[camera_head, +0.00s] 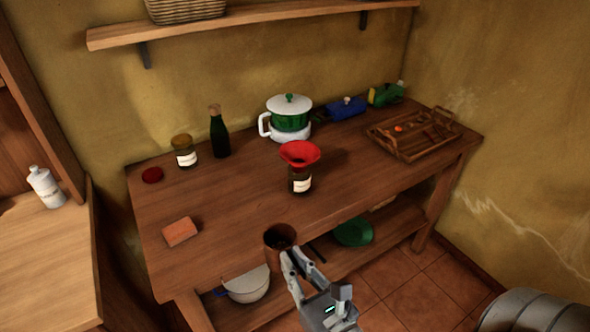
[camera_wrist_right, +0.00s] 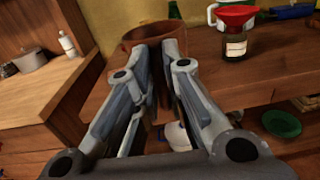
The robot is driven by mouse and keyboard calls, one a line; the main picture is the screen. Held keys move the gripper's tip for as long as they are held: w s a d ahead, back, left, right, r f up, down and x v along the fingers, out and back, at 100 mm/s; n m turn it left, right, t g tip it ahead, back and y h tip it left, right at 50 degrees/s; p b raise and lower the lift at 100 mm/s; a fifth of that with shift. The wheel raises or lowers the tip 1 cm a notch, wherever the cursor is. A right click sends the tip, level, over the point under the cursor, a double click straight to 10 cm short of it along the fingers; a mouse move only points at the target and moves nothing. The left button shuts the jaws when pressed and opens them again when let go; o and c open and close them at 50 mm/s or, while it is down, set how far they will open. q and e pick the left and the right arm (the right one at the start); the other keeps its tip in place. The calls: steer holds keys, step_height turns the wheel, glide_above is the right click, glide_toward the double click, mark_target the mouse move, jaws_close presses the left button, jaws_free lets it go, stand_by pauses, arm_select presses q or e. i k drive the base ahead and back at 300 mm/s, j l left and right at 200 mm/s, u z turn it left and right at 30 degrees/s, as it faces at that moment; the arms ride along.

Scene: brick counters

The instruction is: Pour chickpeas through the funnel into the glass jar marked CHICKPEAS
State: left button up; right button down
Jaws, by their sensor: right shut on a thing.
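A red funnel (camera_head: 300,153) sits in the mouth of a glass jar (camera_head: 300,180) with a white label, near the middle of the table; the label is too small to read. Both also show in the right wrist view, the funnel (camera_wrist_right: 236,17) above the jar (camera_wrist_right: 235,45). My right gripper (camera_head: 286,257) is shut on a brown cup (camera_head: 279,240), held upright at the table's front edge, left of and nearer than the jar. The cup (camera_wrist_right: 150,35) also shows between the fingers in the right wrist view. Its inside looks dark; its contents cannot be made out. My left gripper is not in view.
The table (camera_head: 235,195) also bears a second jar (camera_head: 185,155), a red lid (camera_head: 152,175), a dark bottle (camera_head: 219,135), an orange block (camera_head: 180,231), a green-and-white pot (camera_head: 290,120) and a wooden tray (camera_head: 385,148). The surface between cup and funnel jar is clear.

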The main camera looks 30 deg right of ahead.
mark_target(299, 179)
steer(key=i+l+z, duration=0.1)
steer(key=z, duration=0.4)
steer(key=i+l+z, duration=0.1)
steer(key=z, duration=0.4)
steer(key=i+j+z, duration=0.1)
steer(key=i+j, duration=0.3)
steer(key=i, duration=0.05)
